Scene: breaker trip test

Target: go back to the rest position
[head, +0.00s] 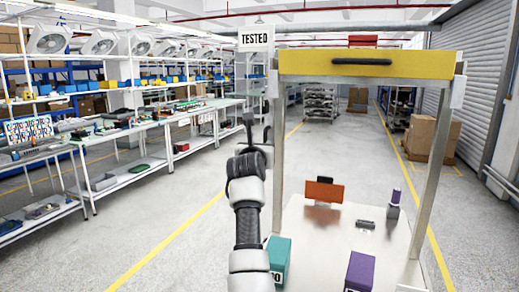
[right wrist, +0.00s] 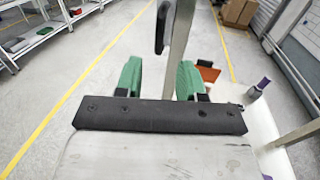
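One arm of mine rises from the bottom of the head view, just left of the workstation's left post (head: 278,150). The right wrist view fits this being my right arm. My right gripper (right wrist: 160,80) has two green-padded fingers wide apart with nothing held between them. The metal post (right wrist: 179,40) shows beyond the gap; contact cannot be told. In the head view the gripper (head: 258,128) is dark and small, left of the post. My left gripper is not in view.
The workstation top (head: 318,245) holds an orange panel (head: 324,192), a teal box (head: 278,262), a purple box (head: 360,271) and a purple upright piece (head: 395,197). A yellow drawer (head: 400,68) spans above. Shelving benches (head: 120,180) stand left; open floor (head: 185,210) lies between.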

